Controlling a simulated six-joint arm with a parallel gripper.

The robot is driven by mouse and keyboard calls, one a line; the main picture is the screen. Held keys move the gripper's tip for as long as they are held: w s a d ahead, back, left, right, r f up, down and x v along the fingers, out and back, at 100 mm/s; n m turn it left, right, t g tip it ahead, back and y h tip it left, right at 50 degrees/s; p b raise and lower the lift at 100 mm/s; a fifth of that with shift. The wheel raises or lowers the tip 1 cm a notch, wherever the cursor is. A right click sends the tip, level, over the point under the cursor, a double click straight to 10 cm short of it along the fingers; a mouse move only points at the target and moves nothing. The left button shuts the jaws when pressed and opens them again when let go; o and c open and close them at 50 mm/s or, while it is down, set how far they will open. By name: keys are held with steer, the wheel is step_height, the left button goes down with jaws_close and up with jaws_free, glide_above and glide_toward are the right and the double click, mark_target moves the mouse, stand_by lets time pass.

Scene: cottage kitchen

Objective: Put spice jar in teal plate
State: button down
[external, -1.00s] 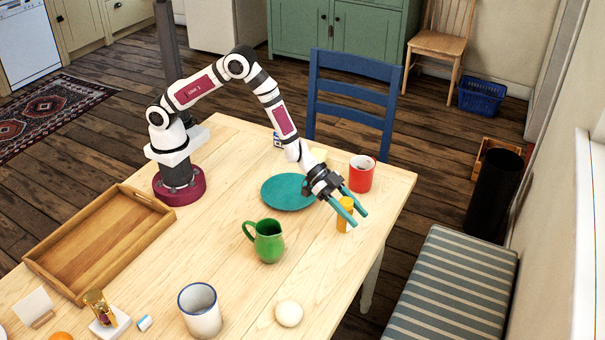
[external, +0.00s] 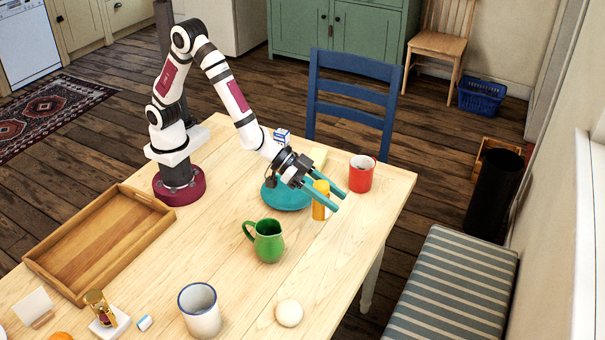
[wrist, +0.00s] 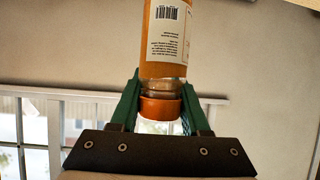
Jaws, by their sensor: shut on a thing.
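The spice jar (external: 320,204) is an orange-yellow cylinder held between the teal fingers of my gripper (external: 328,197). In the wrist view the spice jar (wrist: 166,45) shows a white label with a barcode, and its orange cap end sits between the fingers of my gripper (wrist: 160,105). The teal plate (external: 284,198) lies on the table just left of the jar, partly hidden by my gripper. The jar appears upright in the external view, beside the plate's right edge; its exact height above the table is hard to tell.
A red mug (external: 361,175) stands right of and behind my gripper. A green pitcher (external: 268,242) stands in front of the plate. The table's right side is fairly clear.

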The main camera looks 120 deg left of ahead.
steer(key=s+a+r+n+g+y, duration=0.2)
steer(key=s+a+n+g+y, duration=0.2)
steer(key=s+a+n+y, duration=0.35)
steer(key=s+a+f+n+g+y, duration=0.1)
steer(key=s+f+n+g+y, duration=0.1)
steer(key=s+n+g, duration=0.4)
steer(key=s+f+n+g+y, duration=0.2)
steer(key=s+f+n, duration=0.1)
steer(key=s, duration=0.5)
glide_above(289, 193)
steer(key=a, duration=0.2)
step_height(289, 193, down, 6)
steer(key=f, duration=0.3)
steer(key=shift+w+a+f+n, duration=0.15)
steer(key=shift+a+f+n, duration=0.1)
steer(key=shift+f, duration=0.45)
steer(key=shift+f, duration=0.2)
